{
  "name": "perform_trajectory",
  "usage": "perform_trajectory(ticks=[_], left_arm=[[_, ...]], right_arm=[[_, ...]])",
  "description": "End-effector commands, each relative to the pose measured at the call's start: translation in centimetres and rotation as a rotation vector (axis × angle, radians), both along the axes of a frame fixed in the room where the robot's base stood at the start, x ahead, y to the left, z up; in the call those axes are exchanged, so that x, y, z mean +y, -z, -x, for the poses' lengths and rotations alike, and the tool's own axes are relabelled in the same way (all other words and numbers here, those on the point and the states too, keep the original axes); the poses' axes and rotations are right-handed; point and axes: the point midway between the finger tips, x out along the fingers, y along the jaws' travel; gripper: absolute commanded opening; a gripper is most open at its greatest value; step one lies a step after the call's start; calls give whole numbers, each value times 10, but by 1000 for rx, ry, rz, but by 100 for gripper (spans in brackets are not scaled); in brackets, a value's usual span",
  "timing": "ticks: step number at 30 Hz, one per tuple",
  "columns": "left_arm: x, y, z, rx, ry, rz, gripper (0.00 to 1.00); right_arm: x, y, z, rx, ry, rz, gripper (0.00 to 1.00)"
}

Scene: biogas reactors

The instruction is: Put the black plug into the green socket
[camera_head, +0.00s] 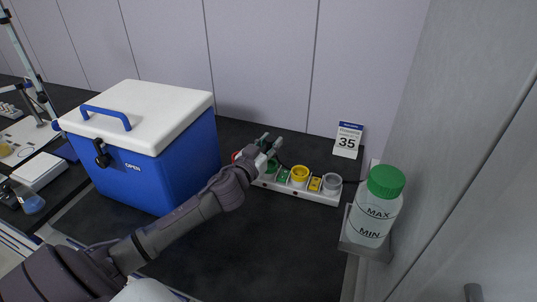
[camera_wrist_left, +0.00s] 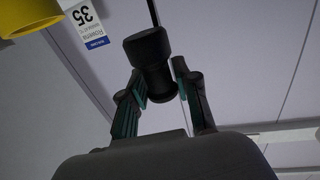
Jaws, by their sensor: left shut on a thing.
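My left gripper (camera_head: 267,144) is at the left end of the strip, just above and beside the green socket. In the left wrist view my left gripper (camera_wrist_left: 160,98) is shut on the black plug (camera_wrist_left: 149,62), with a teal-lined finger on each side of it. A dark cable rises from the plug. The plug is hard to make out in the head view. My right gripper is not in view.
A blue cooler box (camera_head: 180,165) with a white lid stands left. A green-capped bottle (camera_head: 375,208) stands right. The bench front is clear.

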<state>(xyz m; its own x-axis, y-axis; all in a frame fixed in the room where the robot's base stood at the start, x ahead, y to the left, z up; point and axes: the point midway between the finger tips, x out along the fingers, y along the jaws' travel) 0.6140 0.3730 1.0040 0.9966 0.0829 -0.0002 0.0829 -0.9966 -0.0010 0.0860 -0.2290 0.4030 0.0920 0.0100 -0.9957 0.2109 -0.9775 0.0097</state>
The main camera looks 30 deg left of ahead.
Motion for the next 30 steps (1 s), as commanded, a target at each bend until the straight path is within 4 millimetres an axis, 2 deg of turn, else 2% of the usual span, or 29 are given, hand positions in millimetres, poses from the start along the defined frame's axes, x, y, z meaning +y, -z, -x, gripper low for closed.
perform_trajectory(ticks=[4, 10, 20, 27, 28, 30], left_arm=[[5, 11, 0, 2, 0, 1, 0], [5, 40, 0, 2, 0, 3, 0], [5, 43, 0, 0, 1, 1, 0], [4, 51, 0, 0, 1, 2, 0], [4, 51, 0, 0, 1, 2, 32], [4, 50, 0, 1, 1, 1, 44]], right_arm=[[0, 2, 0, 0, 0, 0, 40], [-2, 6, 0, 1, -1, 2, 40], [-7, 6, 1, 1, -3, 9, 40], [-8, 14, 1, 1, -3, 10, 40], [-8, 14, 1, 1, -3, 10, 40], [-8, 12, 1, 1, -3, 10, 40]])
